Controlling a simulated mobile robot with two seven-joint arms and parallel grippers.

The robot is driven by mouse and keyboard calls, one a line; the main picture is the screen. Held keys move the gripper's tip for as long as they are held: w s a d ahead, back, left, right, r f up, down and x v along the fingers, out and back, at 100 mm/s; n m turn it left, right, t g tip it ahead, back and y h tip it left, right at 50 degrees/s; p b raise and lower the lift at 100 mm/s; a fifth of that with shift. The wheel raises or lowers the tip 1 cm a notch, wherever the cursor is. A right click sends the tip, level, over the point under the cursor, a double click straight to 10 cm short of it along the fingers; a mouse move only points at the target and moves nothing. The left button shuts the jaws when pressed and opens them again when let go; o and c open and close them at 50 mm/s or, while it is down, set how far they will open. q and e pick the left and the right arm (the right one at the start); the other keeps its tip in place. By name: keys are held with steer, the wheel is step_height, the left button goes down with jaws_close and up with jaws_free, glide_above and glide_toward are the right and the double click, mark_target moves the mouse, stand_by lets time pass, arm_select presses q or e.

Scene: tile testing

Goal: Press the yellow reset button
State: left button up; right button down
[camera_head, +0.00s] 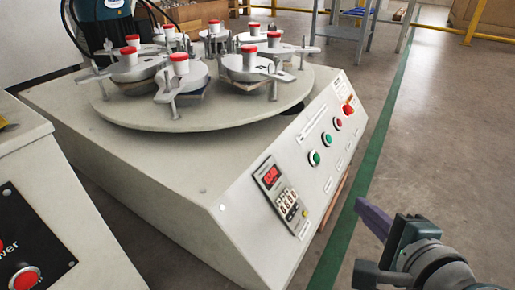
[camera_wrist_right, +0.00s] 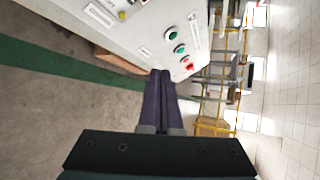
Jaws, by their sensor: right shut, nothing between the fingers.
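The yellow reset button looks to be the small yellow spot (camera_head: 305,213) at the lower corner of the keypad panel (camera_head: 283,196) on the sloped front of the cream machine (camera_head: 232,192). My right gripper (camera_head: 364,206) is shut and empty, with dark purple fingers. In the head view it is to the right of the panel, over the floor, apart from the machine. In the right wrist view its fingertips (camera_wrist_right: 160,73) point toward the machine's lower edge. My left gripper is not in view.
Two green buttons (camera_head: 314,157) (camera_head: 326,138), a red button (camera_head: 338,124) and a red knob (camera_head: 348,107) sit farther along the front. A round plate (camera_head: 205,112) carries several red-capped weights. Another machine (camera_head: 25,150) stands at the left. Floor with a green stripe (camera_head: 372,155) is clear at right.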

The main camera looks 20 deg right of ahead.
mark_target(305, 214)
steer(key=w+a+f+b, duration=0.4)
steer(key=w+f+b, duration=0.1)
steer(key=shift+a+f, duration=0.3)
steer(key=shift+a, duration=0.05)
stand_by(0.5)
stand_by(0.9)
stand_by(0.7)
steer(key=shift+w+a+f+b, duration=0.15)
steer(key=shift+w+f+b, duration=0.1)
steer(key=shift+b, duration=0.2)
